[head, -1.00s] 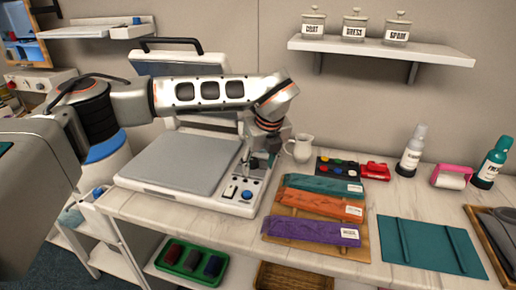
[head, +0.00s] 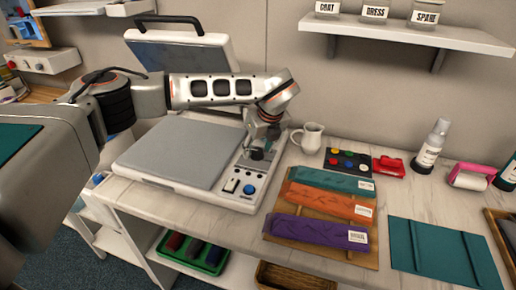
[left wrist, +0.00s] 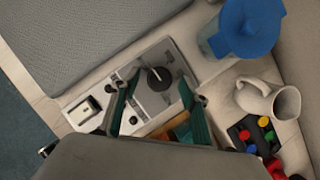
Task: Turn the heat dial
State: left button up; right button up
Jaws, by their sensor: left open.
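The press machine (head: 175,150) stands open on the counter, with a grey flat plate and a white control panel (head: 240,200) along its right side. In the left wrist view a round black dial (left wrist: 158,78) with a pointer sits on the panel. My left gripper (head: 262,150) is over the back part of the panel and hides that part in the head view. In the left wrist view its teal-padded fingers (left wrist: 156,104) are apart, with the dial between and just beyond them. I cannot tell whether they touch it. My right gripper is not in view.
A blue-topped clear container (left wrist: 250,28) and a white pitcher (head: 309,137) stand close to the panel. A black tray with coloured buttons (head: 347,160) and folded cloths (head: 318,232) lie to the right. The raised lid (head: 182,50) stands behind my arm.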

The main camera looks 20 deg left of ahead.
pick_arm(q)
jog(key=shift+w+f, duration=0.1)
jog(key=shift+f, duration=0.1)
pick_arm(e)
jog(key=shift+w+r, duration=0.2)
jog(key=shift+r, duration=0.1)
pick_arm(q)
jog(key=shift+c, duration=0.5)
jog(key=c, duration=1)
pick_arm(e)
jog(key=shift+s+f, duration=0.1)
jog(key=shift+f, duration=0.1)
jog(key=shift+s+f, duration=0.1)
